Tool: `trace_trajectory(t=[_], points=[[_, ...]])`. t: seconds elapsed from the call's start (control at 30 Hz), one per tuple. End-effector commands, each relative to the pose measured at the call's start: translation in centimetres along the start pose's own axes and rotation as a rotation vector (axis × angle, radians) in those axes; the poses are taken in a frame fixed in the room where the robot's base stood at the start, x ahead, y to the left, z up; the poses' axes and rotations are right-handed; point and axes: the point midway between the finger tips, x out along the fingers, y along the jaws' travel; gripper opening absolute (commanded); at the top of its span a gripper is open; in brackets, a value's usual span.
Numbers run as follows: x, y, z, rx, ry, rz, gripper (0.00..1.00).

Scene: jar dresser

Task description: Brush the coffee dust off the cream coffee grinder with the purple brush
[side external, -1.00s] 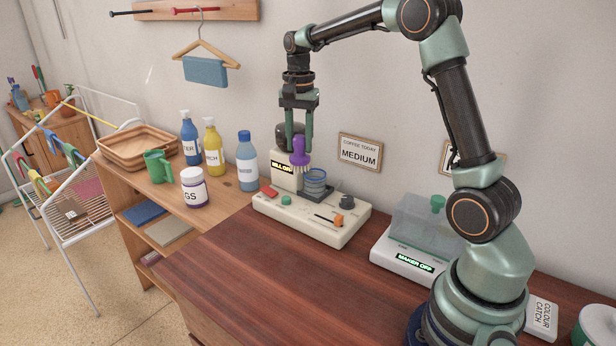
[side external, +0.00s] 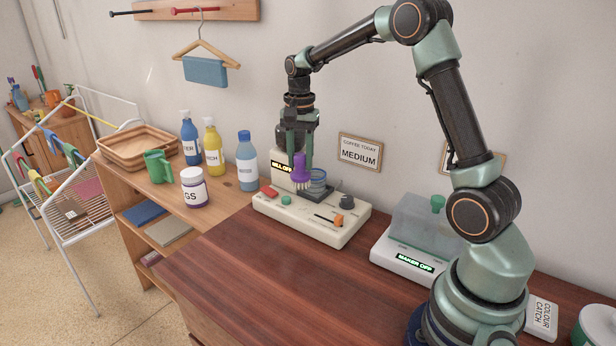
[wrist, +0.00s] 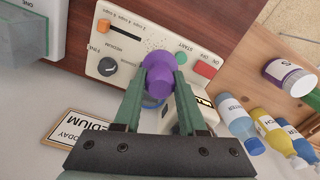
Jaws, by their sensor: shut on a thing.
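The cream coffee grinder (side external: 318,224) stands on the dark wooden dresser top against the wall. It has a red button, a green button, a dark knob and an orange slider, and its display is partly hidden. My gripper (side external: 300,150) is shut on the purple brush (side external: 301,168), bristles down, over the grinder's top near the blue ringed cup (side external: 318,180). In the wrist view the purple brush (wrist: 160,66) is between my fingers, above the cream grinder panel (wrist: 125,75). Small dark specks (wrist: 153,43) show on the panel by the brush. I cannot tell whether the bristles touch.
A white maker (side external: 405,255) with a clear cover stands to the right. The front dresser top (side external: 245,275) is clear.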

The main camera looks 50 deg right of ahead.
Motion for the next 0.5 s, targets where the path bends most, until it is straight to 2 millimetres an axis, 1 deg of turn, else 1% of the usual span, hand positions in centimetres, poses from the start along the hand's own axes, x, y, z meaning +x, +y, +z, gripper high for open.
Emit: trace_trajectory(t=[0.07,0.17,0.27,0.5], points=[[-0.8,-0.1,-0.1,0.000,0.003,-0.004,0.00],[-0.5,0.0,0.0,0.000,0.001,-0.001,0.00],[0.1,0.0,0.0,0.000,0.000,0.000,0.00],[2.3,0.0,0.0,0.000,0.000,0.000,0.00]])
